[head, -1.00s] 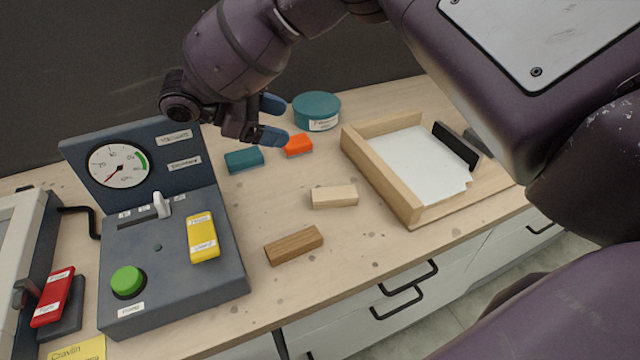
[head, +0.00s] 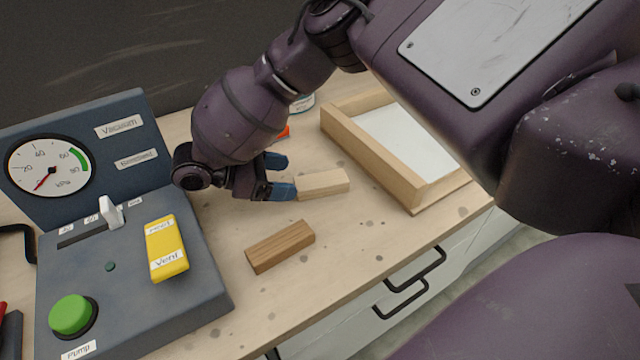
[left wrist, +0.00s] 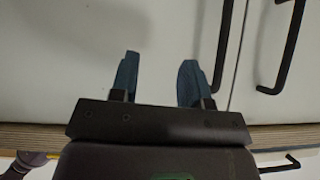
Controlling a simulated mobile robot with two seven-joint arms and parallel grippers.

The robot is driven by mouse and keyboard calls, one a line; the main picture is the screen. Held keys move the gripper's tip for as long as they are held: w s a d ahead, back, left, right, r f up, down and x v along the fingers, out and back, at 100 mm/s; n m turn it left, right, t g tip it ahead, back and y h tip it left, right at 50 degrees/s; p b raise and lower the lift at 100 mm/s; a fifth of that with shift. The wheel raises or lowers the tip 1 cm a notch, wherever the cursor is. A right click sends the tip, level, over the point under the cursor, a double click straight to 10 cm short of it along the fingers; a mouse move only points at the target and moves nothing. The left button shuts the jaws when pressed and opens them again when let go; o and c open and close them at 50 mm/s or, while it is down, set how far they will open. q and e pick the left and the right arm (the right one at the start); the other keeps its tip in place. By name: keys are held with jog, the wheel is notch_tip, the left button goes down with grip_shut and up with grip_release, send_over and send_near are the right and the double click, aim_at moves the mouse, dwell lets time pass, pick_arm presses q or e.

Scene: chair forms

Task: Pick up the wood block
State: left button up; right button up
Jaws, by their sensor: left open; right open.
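Two wooden blocks lie on the bench in the head view: a light wood block (head: 323,184) and a darker brown wood block (head: 280,247) nearer the front edge. My right gripper (head: 281,176) is open, with blue fingertips at the left end of the light block. The nearer fingertip overlaps that end in the picture; I cannot tell whether it touches. The brown block lies apart, below the gripper in the picture. My left gripper (left wrist: 160,65) shows in the left wrist view, open and empty, in front of pale cabinet fronts. It is not in the head view.
A control box (head: 128,285) with a gauge, a yellow switch cover (head: 166,248) and a green button stands at left. A wooden-rimmed tray (head: 398,186) stands at right. An orange block (head: 284,132) is mostly hidden behind my right arm. Bench around the brown block is clear.

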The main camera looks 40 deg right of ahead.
aim_at(319, 180)
jog(key=b+x, duration=0.1)
jog(key=x, duration=0.4)
jog(key=shift+s+d+f, duration=0.1)
jog(key=shift+d+f, duration=0.1)
jog(key=shift+d, duration=0.3)
jog(key=shift+s+d, duration=0.1)
jog(key=shift+s, duration=0.05)
jog(key=c, duration=1)
pick_arm(q)
jog(key=shift+s+f, duration=0.3)
jog(key=shift+f, duration=0.55)
